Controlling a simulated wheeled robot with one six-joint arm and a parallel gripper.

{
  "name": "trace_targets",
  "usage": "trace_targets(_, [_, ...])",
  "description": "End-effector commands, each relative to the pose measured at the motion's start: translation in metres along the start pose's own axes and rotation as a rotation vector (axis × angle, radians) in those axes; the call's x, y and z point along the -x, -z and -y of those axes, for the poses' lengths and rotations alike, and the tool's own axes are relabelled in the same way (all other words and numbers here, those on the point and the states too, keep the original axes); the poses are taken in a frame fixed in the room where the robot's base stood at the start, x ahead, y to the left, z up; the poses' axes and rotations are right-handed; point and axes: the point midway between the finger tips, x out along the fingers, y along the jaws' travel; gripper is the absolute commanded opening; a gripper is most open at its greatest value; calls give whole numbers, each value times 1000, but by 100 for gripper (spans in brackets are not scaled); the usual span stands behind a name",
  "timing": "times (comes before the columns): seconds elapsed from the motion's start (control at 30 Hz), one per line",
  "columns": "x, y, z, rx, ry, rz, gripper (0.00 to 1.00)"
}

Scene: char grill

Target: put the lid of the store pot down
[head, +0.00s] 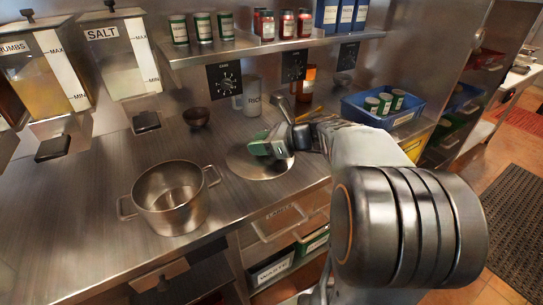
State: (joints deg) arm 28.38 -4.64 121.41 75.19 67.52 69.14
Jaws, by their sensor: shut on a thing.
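The steel pot (172,212) stands open on the counter, left of centre, with a loop handle on each side. The round metal lid (250,170) is to its right, beside it and apart from it. My gripper (264,148), with green on its fingers, is over the middle of the lid and shut on it. The fingers hide the lid's knob. I cannot tell whether the lid touches the counter or hangs a little above it.
A small dark bowl (196,117) and a white container (250,95) stand behind. A blue bin (385,110) with several cans is at the right. Salt (122,60) and crumbs dispensers (45,75) hang at the left. The counter (75,225) left of the pot is clear.

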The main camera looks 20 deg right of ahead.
Motion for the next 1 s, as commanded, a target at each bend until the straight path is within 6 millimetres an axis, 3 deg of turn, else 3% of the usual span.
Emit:
trace_targets(0.03, [-1, 8, 16, -8, 2, -1, 6])
trace_targets(0.17, [-4, 22, 48, -5, 1, 0, 6])
trace_targets(0.4, [-18, 57, 77, -2, -1, 1, 6])
trace_targets(0.77, [-23, 73, 90, 1, -2, 1, 6])
trace_targets(1.0, [-34, 99, 93, -2, -3, 0, 6])
